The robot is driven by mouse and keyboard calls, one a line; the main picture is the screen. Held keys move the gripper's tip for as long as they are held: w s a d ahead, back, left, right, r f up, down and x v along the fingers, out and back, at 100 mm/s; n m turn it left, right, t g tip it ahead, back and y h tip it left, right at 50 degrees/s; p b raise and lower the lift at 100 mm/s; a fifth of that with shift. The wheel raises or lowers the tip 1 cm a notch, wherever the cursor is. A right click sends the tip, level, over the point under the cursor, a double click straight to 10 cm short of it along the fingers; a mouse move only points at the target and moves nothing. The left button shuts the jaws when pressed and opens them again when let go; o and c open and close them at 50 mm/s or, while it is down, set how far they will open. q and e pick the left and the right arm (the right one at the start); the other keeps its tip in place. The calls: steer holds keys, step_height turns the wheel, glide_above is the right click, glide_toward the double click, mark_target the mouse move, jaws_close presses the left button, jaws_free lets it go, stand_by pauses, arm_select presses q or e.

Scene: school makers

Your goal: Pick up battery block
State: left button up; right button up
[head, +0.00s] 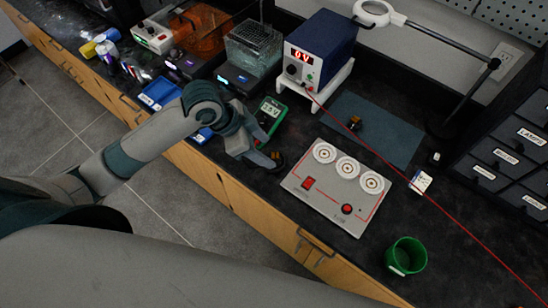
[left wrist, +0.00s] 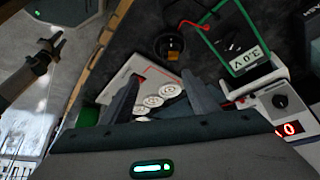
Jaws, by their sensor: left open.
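A small dark block with a copper-orange top (head: 278,157), which looks like the battery block, sits on the black bench near the front edge, left of the grey circuit board (head: 318,196). My left gripper (head: 262,160) is right beside it, its fingers partly hidden by the wrist. In the left wrist view, my left gripper (left wrist: 160,97) is open with nothing between its fingers; the dark round-based block (left wrist: 170,47) lies beyond the fingertips, apart from them. What looks like my right gripper (left wrist: 48,44) is small at the far left there; its jaws are unclear.
A green multimeter (head: 269,113) is close behind my left gripper. A blue power supply (head: 320,45) stands further back. A similar dark piece (head: 354,124) rests on the blue-grey mat (head: 385,140). A green cup (head: 406,255) is at right. A red wire crosses the bench.

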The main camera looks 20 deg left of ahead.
arm_select(q)
steer(key=w+a+r+m+g, duration=0.1)
steer(key=w+a+r+m, duration=0.1)
steer(key=a+r, duration=0.3)
step_height(320, 180, up, 3)
steer(key=shift+a+f+g+y, duration=0.2)
steer(key=shift+a+g+y, duration=0.1)
steer(key=shift+a+y, duration=0.1)
steer(key=shift+w, duration=0.1)
steer(key=shift+d, duration=0.1)
steer(key=p, duration=0.4)
glide_toward(274, 159)
step_height(274, 159, down, 2)
steer(key=w, duration=0.2)
steer(key=shift+s+d+f, duration=0.15)
steer(key=shift+d+f, duration=0.15)
steer(key=shift+f, duration=0.2)
